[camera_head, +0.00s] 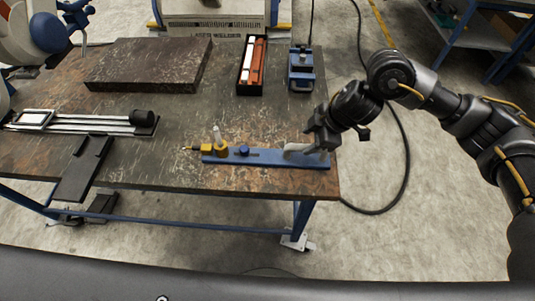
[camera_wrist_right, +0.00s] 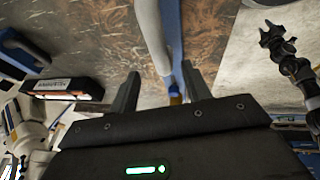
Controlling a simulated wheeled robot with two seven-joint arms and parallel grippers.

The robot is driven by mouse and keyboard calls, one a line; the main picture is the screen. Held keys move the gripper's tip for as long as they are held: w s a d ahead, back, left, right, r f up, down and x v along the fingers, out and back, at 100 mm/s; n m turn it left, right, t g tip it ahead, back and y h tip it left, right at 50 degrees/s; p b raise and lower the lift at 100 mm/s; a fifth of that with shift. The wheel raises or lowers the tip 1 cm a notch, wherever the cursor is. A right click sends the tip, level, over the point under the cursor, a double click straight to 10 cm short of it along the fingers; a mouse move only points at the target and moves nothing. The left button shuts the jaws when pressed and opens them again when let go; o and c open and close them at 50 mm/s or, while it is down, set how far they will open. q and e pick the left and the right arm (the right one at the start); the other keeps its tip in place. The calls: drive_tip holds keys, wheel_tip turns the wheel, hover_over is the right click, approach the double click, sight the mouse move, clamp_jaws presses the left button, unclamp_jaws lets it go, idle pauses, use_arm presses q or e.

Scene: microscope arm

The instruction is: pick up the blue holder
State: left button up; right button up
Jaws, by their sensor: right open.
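The blue holder (camera_head: 270,159) is a long flat blue bar lying on the table's front right corner. It has a yellow block (camera_head: 208,149) at its left end, a blue knob and a pale handle (camera_head: 300,147) near its right end. My right gripper (camera_head: 322,147) is open at the holder's right end, next to the pale handle. In the right wrist view the fingers (camera_wrist_right: 160,82) stand apart, with the pale handle (camera_wrist_right: 150,40) and blue bar (camera_wrist_right: 174,30) in line between them. Contact cannot be told. A black arm (camera_wrist_right: 285,55), probably my left, shows there; its jaws are unclear.
A dark block (camera_head: 148,65), a tray with red and white pieces (camera_head: 253,65) and a blue vise-like tool (camera_head: 301,68) stand behind the holder. Table between is clear.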

sight(300, 146)
drive_tip(key=shift+p+x, duration=0.45)
drive_tip(key=shift+x, duration=2.85)
drive_tip(key=shift+s+a+r, duration=0.1)
drive_tip(key=shift+s, duration=0.05)
clamp_jaws()
